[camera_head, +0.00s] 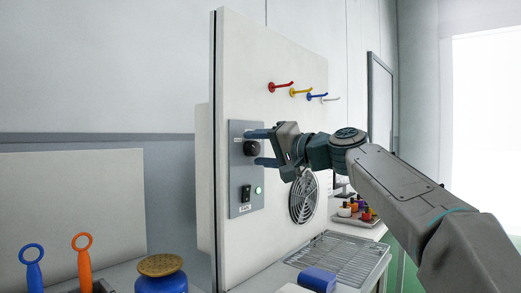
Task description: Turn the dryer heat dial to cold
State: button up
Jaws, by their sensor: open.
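The dryer heat dial (251,149) is a dark round knob on a grey control panel (238,205), which is mounted on a white upright board. My gripper (262,147) is open in front of the panel, with one finger above the dial and one below it. The dial appears between the fingers; whether they touch it or the panel cannot be told. The dial's pointer and markings are too small or hidden to read.
Below the dial are a black switch (246,193) and a green light (258,190). Coloured hooks (281,86) stick out above my arm. A round fan grille (304,198), wire rack (340,257), blue block (318,280) and blue pot (161,280) are lower down.

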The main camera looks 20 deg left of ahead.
jog(key=shift+d, duration=0.15)
jog(key=b+v, duration=0.1)
jog(key=v, duration=1.2)
jog(key=shift+s+d+b, duration=0.15)
jog(key=shift+d+b, duration=0.1)
jog(key=shift+b, duration=0.05)
jog(key=shift+p, duration=0.4)
jog(key=s+d+f+m+g+h+p, duration=0.1)
jog(key=s+d+f+h+p, duration=0.3)
jog(key=p, duration=0.4)
jog(key=s+d+f+m+h+p, duration=0.1)
jog(key=d+f+m+h+p, duration=0.1)
jog(key=d+f+h+p, duration=0.5)
jog(key=s+d+f+g+h+p, duration=0.1)
jog(key=s+d+f+h+p, duration=0.1)
jog(key=s+d+p, duration=0.3)
jog(key=s+d+f+n+g+h+p, duration=0.1)
jog(key=s+d+f+g+h+p, duration=0.1)
jog(key=s+d+p, duration=0.4)
jog(key=s+f+h+p, duration=0.1)
jog(key=s+p, duration=0.3)
jog(key=s, duration=0.1)
jog(key=shift+s+f+h+p, duration=0.3)
jog(key=shift+f+p, duration=0.05)
jog(key=shift+p, duration=0.05)
